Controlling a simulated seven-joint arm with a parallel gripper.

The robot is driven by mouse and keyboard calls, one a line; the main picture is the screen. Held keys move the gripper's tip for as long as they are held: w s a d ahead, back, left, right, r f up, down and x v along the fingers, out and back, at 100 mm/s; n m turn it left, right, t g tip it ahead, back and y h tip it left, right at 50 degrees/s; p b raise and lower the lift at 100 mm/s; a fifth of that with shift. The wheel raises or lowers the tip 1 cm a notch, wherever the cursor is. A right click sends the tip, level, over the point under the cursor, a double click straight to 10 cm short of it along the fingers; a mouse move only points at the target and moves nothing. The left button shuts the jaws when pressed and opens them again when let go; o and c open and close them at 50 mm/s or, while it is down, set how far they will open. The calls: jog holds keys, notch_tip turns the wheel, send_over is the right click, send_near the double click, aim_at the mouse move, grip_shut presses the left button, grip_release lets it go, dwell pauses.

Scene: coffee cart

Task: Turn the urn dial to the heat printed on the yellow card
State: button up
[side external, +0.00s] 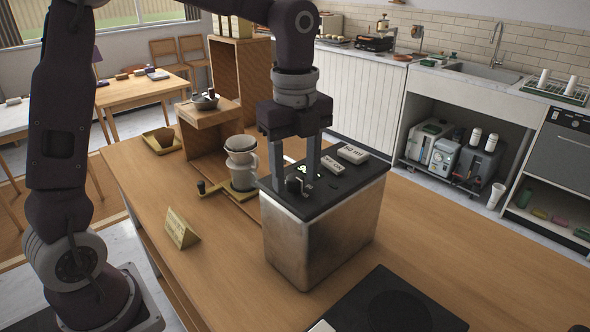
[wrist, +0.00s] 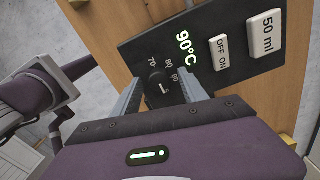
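The urn (side external: 318,225) is a steel box with a black top on the wooden counter. Its dial (wrist: 157,83) is a dark round knob with a pale mark, beside the printed numbers 70, 80 and 90. The green-white display (wrist: 184,50) reads 90°C. My gripper (side external: 295,184) points down over the urn's near end, its fingers apart on either side of the dial. In the wrist view my gripper (wrist: 162,76) shows a gap to the dial. The yellow card (side external: 181,229) stands tented on the counter left of the urn; its print is too small to read.
The urn top also carries an OFF/ON switch (wrist: 220,52) and a 50 ml button (wrist: 264,33). A white dripper and carafe (side external: 241,162) stand just behind left. A flat black plate (side external: 392,302) lies at the front right. Counter around the card is clear.

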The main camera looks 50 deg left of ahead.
aim_at(294, 177)
notch_tip(294, 177, up, 6)
jog(key=shift+r, duration=0.55)
jog(key=shift+s, duration=0.15)
jog(key=s+a+f+n+t, duration=0.1)
jog(key=s+f+n+t, duration=0.1)
jog(key=s+n, duration=0.8)
jog(key=s+a+f+n+t, duration=0.1)
jog(key=s+f+n+t, duration=0.1)
jog(key=s+n, duration=0.8)
jog(key=shift+a+f+t, duration=0.15)
jog(key=shift+a+t, duration=0.05)
jog(key=shift+t, duration=0.6)
